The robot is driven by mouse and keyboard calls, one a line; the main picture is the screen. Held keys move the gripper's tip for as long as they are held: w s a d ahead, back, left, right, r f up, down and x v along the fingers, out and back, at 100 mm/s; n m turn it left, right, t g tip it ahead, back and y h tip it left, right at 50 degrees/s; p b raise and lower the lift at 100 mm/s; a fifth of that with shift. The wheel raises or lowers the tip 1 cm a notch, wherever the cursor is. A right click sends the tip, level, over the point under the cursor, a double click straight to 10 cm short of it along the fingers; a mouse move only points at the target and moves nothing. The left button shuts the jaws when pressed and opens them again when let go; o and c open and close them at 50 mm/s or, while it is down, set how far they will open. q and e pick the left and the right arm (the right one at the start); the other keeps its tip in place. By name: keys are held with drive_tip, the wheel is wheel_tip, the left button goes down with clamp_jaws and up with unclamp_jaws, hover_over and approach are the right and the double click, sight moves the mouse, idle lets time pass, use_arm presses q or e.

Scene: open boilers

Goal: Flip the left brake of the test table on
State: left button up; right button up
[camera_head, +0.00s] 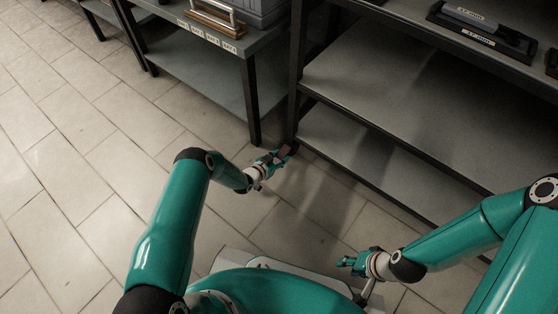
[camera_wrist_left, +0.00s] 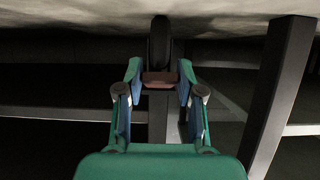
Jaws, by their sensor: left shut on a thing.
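My left gripper (camera_head: 272,160) is low, near the floor, at the foot of the dark corner post of the shelved table (camera_head: 390,95). In the left wrist view the fingers (camera_wrist_left: 159,80) stand on either side of a small reddish-brown brake pedal (camera_wrist_left: 160,77) and are shut on it. The brake also shows in the head view (camera_head: 284,151), partly hidden by the gripper. A dark caster wheel (camera_wrist_left: 160,40) is right behind the brake. I cannot tell whether the brake is on or off. My right gripper (camera_head: 348,262) hangs apart over the floor, its opening unclear.
A second table (camera_head: 190,62) with labels along its edge stands to the left, its black leg (camera_head: 250,100) close to my left gripper. Dark trays (camera_head: 485,35) lie on the shelved table's top. The tiled floor (camera_head: 60,150) at left is clear.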

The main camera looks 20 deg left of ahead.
use_arm(q)
drive_tip(key=shift+a+f, duration=0.15)
drive_tip(key=shift+f, duration=0.1)
idle(0.3)
drive_tip(key=o, duration=1.2)
drive_tip(key=shift+c, duration=0.2)
drive_tip(key=shift+r, duration=0.1)
drive_tip(key=v, duration=1.2)
drive_tip(key=shift+f, duration=0.3)
drive_tip(key=shift+s, duration=0.1)
